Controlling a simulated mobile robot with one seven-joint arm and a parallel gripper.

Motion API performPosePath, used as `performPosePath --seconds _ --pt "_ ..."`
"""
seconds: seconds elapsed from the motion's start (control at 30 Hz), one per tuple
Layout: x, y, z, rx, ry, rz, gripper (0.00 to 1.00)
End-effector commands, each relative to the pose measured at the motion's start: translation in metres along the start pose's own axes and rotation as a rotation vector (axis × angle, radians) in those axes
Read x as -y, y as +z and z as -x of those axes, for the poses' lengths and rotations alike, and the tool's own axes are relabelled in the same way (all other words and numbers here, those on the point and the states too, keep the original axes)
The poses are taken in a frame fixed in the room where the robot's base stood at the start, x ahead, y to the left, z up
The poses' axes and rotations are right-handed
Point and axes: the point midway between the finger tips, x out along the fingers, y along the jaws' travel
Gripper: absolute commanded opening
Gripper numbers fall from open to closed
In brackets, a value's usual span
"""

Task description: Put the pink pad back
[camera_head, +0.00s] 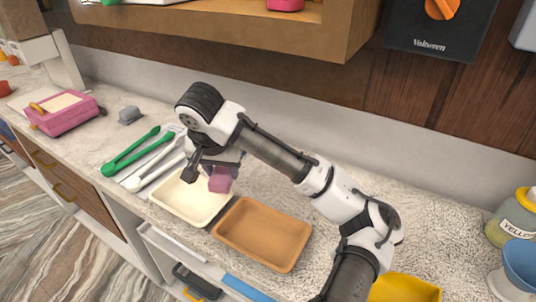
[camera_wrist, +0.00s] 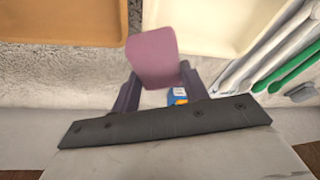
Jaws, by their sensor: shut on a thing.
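The pink pad (camera_head: 221,180) is a small mauve-pink block. My gripper (camera_head: 213,166) is shut on it and holds it above the counter, over the inner right part of the cream tray (camera_head: 186,219). In the wrist view the pad (camera_wrist: 153,58) shows tilted between the two dark fingers of my gripper (camera_wrist: 160,88). The cream tray (camera_wrist: 234,12) is at the upper right there. The brown tray (camera_wrist: 60,38) is at the upper left. I cannot tell which spot the pad came from.
The brown tray (camera_head: 262,234) sits right of the cream one. Green tongs (camera_head: 138,150) and pale tongs lie left. A pink box-like machine (camera_head: 65,111) stands far left. A yellow container (camera_head: 404,288) and a blue cup (camera_head: 521,262) are right. A wooden shelf (camera_head: 235,28) overhangs the back.

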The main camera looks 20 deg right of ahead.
Motion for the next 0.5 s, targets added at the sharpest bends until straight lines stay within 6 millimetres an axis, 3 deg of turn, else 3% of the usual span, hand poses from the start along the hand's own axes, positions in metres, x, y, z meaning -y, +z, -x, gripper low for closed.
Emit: performPosePath --seconds 0.5 --pt "-0.050 -0.117 -0.038 0.006 -0.002 -0.006 0.08"
